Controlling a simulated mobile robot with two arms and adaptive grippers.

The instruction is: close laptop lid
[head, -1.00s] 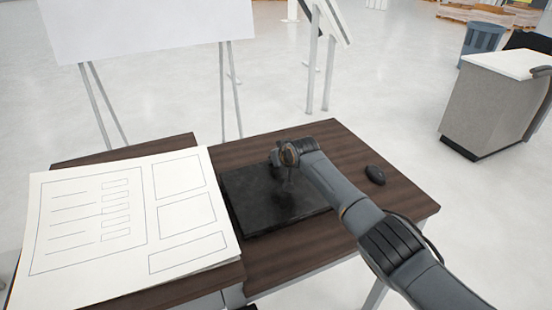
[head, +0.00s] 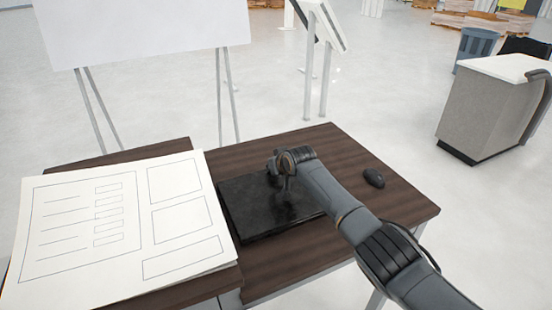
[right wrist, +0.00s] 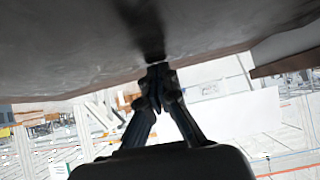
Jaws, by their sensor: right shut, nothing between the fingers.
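The laptop (head: 250,215) is a dark flat slab on the brown desk in the head view, its lid lying flat or nearly flat on its base. Whether a small gap remains is unclear. My right gripper (head: 283,186) is over the far half of the lid, pointing down, and its arm hides part of the right side. In the right wrist view, my right gripper (right wrist: 157,80) is shut and empty. Its fingertips are at or very near the lid's dark surface (right wrist: 70,55), with a dark reflection or shadow there. My left gripper is out of view.
A large white printed sheet (head: 120,225) covers the desk's left side. A black mouse (head: 374,179) lies on the bare right side of the desk (head: 335,150). A white board on a stand (head: 140,30) is behind the desk.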

